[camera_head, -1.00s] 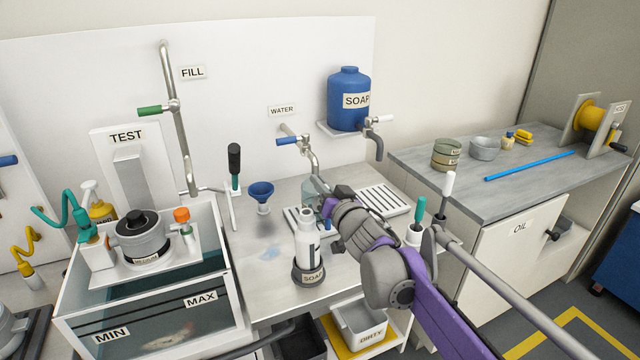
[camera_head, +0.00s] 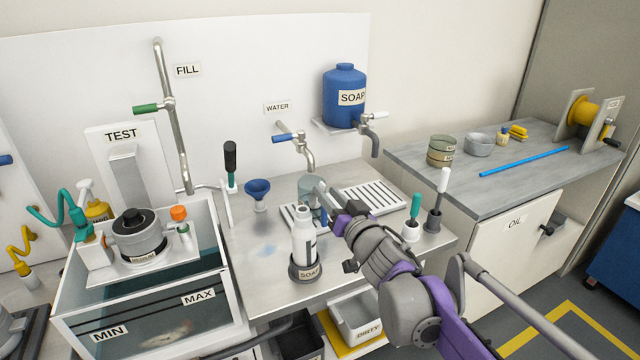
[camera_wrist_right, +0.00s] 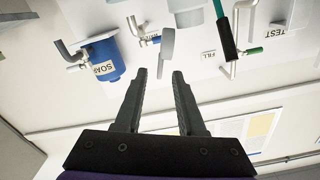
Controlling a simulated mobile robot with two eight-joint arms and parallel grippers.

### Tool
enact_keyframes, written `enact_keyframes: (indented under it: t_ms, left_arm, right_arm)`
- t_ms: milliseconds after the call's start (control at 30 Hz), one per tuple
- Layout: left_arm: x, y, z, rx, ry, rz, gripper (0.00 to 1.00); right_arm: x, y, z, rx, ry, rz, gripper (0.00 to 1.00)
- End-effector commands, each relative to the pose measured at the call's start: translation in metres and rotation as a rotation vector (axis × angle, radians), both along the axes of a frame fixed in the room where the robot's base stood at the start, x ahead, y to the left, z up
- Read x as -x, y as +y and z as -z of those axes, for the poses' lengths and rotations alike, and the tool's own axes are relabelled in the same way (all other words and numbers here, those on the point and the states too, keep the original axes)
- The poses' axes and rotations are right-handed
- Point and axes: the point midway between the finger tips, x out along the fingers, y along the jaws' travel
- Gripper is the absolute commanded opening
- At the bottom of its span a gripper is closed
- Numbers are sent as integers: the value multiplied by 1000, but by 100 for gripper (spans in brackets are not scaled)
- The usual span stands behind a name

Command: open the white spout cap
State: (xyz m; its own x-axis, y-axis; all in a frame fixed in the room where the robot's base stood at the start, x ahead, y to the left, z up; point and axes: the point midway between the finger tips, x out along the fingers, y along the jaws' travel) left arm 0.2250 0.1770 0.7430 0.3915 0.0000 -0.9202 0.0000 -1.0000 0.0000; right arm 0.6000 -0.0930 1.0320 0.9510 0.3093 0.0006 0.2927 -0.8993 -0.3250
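A white bottle (camera_head: 303,243) stands upright in a dark round holder labelled SOAP (camera_head: 306,271) on the metal worktop. Its narrow white top (camera_head: 301,212), the likely spout cap, is too small to tell open from closed. My right gripper (camera_head: 325,199) is just to the right of and above the bottle top, near a glass vessel (camera_head: 311,187) behind it. My left gripper is not in view.
A blue soap tank (camera_head: 345,96) and a water tap (camera_head: 291,137) are on the back wall. A blue funnel (camera_head: 257,189) is left of the bottle. Brush-like tools (camera_head: 413,214) stand at the right edge. The worktop left of the bottle is mostly clear.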

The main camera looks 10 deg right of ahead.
Motion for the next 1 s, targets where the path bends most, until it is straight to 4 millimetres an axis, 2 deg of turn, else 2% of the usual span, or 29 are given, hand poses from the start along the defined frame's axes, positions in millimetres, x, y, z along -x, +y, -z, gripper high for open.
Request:
enact_keyframes:
  t_ms: [100,233,633,733,867,967,1000]
  left_arm:
    - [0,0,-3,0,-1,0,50]
    - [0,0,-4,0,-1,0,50]
    - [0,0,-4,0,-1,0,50]
    - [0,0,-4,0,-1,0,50]
    - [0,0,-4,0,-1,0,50]
    - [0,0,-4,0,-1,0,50]
    - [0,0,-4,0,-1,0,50]
  right_arm:
    - [20,-7,0,1,0,2,39]
    - [33,-11,0,-1,1,1,39]
    - [38,-13,1,0,1,2,39]
    - [44,-22,5,15,15,42,39]
    - [71,-57,32,88,102,200,39]
    - [116,-91,78,179,262,335,39]
    - [137,-101,99,215,339,370,39]
